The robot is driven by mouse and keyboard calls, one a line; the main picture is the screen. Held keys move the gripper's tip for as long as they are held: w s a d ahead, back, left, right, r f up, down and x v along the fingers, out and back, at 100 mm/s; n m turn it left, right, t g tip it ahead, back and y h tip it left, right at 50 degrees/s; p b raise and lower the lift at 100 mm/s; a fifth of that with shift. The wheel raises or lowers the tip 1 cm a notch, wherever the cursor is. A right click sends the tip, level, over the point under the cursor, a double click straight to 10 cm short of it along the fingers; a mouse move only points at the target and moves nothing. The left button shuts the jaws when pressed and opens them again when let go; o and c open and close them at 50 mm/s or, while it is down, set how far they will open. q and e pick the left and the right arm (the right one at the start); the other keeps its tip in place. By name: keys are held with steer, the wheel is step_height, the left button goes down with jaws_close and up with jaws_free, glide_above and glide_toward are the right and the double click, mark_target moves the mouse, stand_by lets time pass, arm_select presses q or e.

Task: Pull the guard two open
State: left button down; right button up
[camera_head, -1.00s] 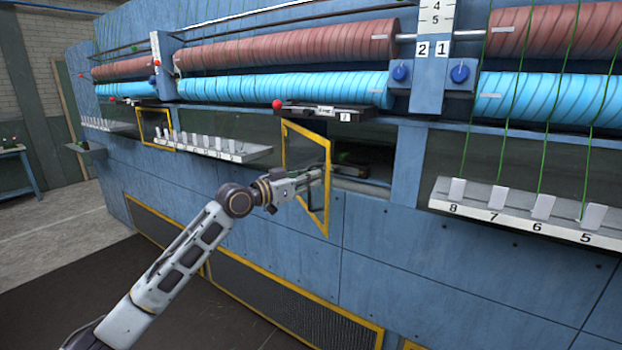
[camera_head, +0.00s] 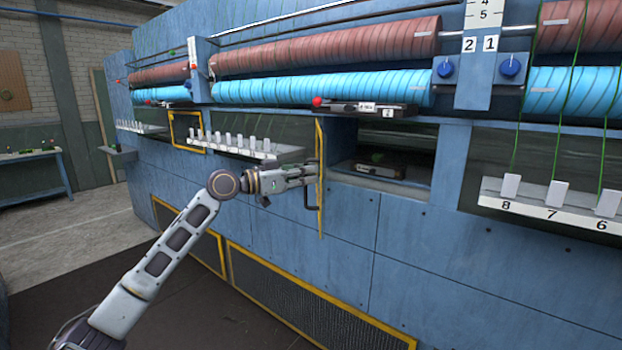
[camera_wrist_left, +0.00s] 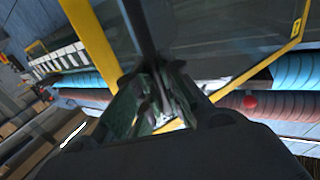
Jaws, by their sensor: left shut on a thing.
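Guard two (camera_head: 320,135) is a yellow-framed, see-through door. In the head view it stands swung out from the blue machine, seen almost edge-on, with the opening to its right uncovered. Its yellow frame also shows large in the left wrist view (camera_wrist_left: 92,42). My left gripper (camera_head: 308,176) is at the guard's left face. It is shut on the guard's dark handle (camera_head: 311,200), a bar that runs up between the fingers in the left wrist view (camera_wrist_left: 138,28). My right gripper is not in view.
The uncovered dark opening (camera_head: 385,160) holds a small dark unit. A black box with a red knob (camera_head: 318,102) sits above. Red and blue rollers (camera_head: 330,90) run along the top. Another yellow-framed guard (camera_head: 187,131) is farther left. The floor in front is clear.

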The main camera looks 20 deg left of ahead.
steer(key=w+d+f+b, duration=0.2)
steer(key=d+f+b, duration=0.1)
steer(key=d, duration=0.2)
arm_select(q)
steer(key=s+a+m+g+h+p, duration=0.2)
steer(key=a+m+g+h, duration=0.2)
steer(key=a, duration=1.4)
steer(key=shift+s+m+g+h+p, duration=0.3)
steer(key=shift+m+g+h, duration=0.1)
steer(key=shift+g, duration=0.3)
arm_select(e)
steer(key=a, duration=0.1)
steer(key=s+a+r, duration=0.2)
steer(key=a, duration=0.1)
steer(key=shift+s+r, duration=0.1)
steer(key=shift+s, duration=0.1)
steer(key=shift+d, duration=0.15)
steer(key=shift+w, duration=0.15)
